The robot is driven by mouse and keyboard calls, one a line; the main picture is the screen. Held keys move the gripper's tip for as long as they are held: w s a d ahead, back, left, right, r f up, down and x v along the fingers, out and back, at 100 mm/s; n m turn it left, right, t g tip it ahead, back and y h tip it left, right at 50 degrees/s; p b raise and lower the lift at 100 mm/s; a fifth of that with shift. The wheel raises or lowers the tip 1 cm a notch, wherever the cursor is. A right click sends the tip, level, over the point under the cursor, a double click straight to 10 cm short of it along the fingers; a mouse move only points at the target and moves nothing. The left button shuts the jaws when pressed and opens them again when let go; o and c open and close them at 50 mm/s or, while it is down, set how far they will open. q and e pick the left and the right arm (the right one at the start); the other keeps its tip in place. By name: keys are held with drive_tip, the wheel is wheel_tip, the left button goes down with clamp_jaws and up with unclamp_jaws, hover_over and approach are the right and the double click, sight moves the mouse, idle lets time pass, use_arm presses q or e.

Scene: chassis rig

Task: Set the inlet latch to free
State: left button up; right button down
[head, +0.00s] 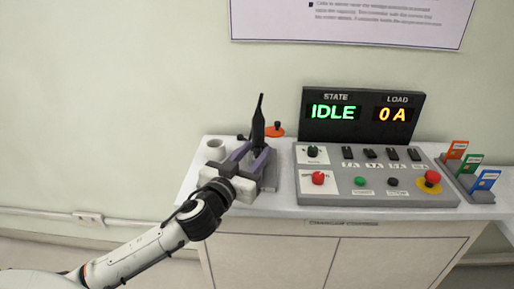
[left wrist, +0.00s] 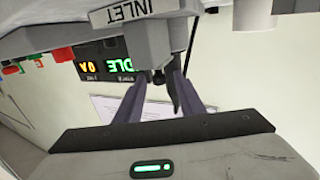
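A grey block labelled INLET (left wrist: 145,15) is at the top of the left wrist view, which appears upside down. A small dark part (left wrist: 172,92) shows below it, between my finger tips; whether it is the latch or touches a finger I cannot tell. In the head view my left gripper (head: 248,152) is at the left end of the bench, in front of an upright black pointed piece (head: 258,124). Its two purple fingers stand apart, and they also show in the left wrist view (left wrist: 168,95). The gripper hides most of the inlet block in the head view. My right gripper is not in view.
A grey control panel (head: 335,192) with switches and buttons stands right of the gripper. Its display (head: 360,114) reads IDLE and 0 A. An orange disc (head: 276,131) and a white cup (head: 215,149) are close to the gripper. Coloured cards (head: 486,180) stand at the far right.

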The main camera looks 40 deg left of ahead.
use_arm(q)
drive_tip(key=shift+w+a, duration=0.1)
drive_tip(key=shift+w, duration=0.65)
drive_tip(key=c, duration=0.8)
clamp_jaws()
drive_tip(key=shift+s+d, duration=0.75)
drive_tip(key=shift+s, duration=0.3)
drive_tip(key=shift+o, duration=1.9)
unclamp_jaws()
drive_tip(key=o, duration=0.4)
drive_tip(key=shift+s, duration=0.1)
